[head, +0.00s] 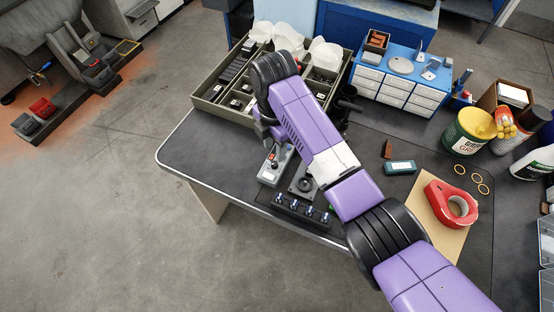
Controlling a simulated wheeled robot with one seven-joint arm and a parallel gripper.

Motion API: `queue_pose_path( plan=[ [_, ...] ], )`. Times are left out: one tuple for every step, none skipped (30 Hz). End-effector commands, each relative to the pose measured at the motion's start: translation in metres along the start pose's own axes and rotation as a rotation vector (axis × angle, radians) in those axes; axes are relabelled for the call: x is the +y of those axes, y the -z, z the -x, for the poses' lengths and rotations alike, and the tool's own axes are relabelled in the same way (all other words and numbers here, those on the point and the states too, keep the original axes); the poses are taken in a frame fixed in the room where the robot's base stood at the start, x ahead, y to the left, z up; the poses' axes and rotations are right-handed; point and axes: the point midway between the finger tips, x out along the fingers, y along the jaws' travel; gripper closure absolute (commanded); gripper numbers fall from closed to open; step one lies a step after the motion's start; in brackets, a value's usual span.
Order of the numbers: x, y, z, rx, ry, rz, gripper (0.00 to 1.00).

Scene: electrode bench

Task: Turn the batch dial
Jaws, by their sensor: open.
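A small panel with a round black dial (305,184) lies on the dark bench, just left of my purple forearm and partly covered by it. I cannot read any marks on the dial. Beside it on the left is a grey control box (272,166) with a small red part and a lever. My gripper (270,132) hangs below the far end of my arm, above and behind the grey box, apart from the dial. Only a dark part of it shows. Its fingertips are mostly hidden by the arm, and I see nothing held in it.
A black strip with several blue-topped switches (300,208) lies in front of the dial. A divided tray (207,104) and a blue-white drawer unit (398,88) stand behind. The bench's left end is clear.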

Motion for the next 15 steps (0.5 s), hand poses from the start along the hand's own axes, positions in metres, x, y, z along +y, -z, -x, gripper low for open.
queue_pose_path(
  plan=[
    [-0.001, 0.001, -0.006, 0.001, 0.003, 0.000, 0.59],
    [-0.001, 0.001, -0.010, 0.001, 0.003, 0.000, 0.59],
    [-0.001, 0.001, -0.015, 0.001, 0.003, -0.001, 0.59],
    [-0.001, 0.001, -0.020, 0.001, 0.003, -0.001, 0.59],
    [-0.001, 0.001, -0.025, 0.002, 0.004, -0.001, 0.59],
    [-0.001, 0.001, -0.032, 0.002, 0.003, -0.001, 0.59],
    [-0.001, 0.001, -0.036, 0.002, 0.003, -0.002, 0.59],
    [0.000, 0.001, -0.041, 0.001, 0.002, -0.002, 0.59],
    [-0.001, 0.001, -0.047, 0.001, 0.002, -0.002, 0.59],
    [0.000, 0.001, -0.051, 0.001, 0.001, -0.002, 0.59],
    [0.000, 0.001, -0.055, 0.001, 0.001, -0.002, 0.59],
    [0.000, 0.001, -0.059, 0.001, 0.000, -0.002, 0.59],
    [0.000, 0.001, -0.062, 0.001, 0.000, -0.002, 0.59],
    [0.000, 0.001, -0.065, 0.001, 0.000, -0.003, 0.59],
    [0.000, 0.001, -0.068, 0.001, -0.001, -0.003, 0.59]
  ],
)
